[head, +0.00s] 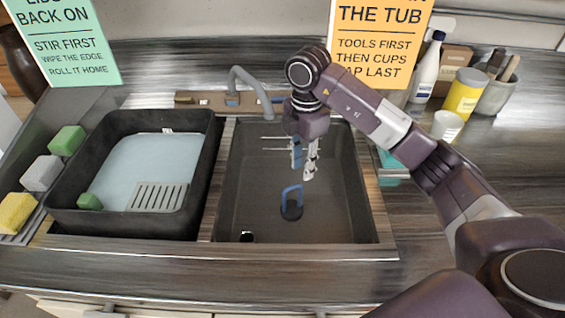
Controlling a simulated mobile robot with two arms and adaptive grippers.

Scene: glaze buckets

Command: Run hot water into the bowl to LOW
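The sink bowl (250,190) is a dark grey basin in the middle of the counter, and no water shows in it. A grey curved faucet (256,85) stands at its back edge, with its spout over the bowl. A stopper with a blue loop handle (291,194) stands upright on the bowl floor. The finger gap is too small to judge. My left gripper is out of view.
A black tub (206,170) with pale blue water and a grate stands left of the bowl. Green, grey and yellow sponges (42,173) lie at the far left. Bottles, a yellow can (464,93) and a cup crowd the back right. Two signs stand behind.

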